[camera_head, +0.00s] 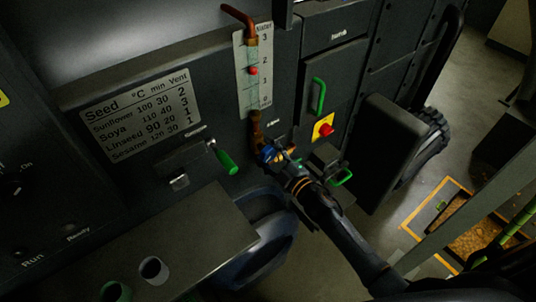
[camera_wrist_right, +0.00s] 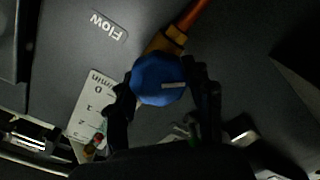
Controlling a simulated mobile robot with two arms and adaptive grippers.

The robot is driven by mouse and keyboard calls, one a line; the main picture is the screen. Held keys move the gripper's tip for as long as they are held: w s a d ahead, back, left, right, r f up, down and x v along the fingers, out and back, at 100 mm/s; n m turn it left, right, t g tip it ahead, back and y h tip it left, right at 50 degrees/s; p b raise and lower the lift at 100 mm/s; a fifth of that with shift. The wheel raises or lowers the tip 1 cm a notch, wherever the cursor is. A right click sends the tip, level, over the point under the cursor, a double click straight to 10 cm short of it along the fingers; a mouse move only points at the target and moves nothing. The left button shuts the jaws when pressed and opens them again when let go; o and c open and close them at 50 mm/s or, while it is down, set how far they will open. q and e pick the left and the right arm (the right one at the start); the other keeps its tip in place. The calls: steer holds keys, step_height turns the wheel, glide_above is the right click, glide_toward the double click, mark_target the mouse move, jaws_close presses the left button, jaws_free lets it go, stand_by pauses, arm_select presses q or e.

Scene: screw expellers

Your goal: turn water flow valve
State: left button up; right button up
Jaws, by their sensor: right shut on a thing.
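The water flow valve has a blue knob (camera_wrist_right: 158,80) with a white mark on it. It sits on an orange-brown copper pipe with a brass fitting (camera_wrist_right: 167,40), below a "FLOW" label (camera_wrist_right: 95,25) in the wrist view. In the head view the blue knob (camera_head: 268,154) shows only partly, below the water gauge (camera_head: 252,71) and its copper pipe. My right gripper (camera_wrist_right: 168,92) has its two dark fingers on either side of the knob, shut on it. In the head view my right gripper (camera_head: 281,159) covers much of the valve. My left gripper is not in view.
A red emergency knob (camera_head: 326,130) on a yellow plate and a green door handle (camera_head: 318,96) are to the right. A green-handled lever (camera_head: 226,160) is left of the valve. A grey table (camera_head: 190,245) with two cups stands at lower left.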

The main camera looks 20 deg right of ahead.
steer(key=o, duration=1.2)
steer(key=v, duration=1.2)
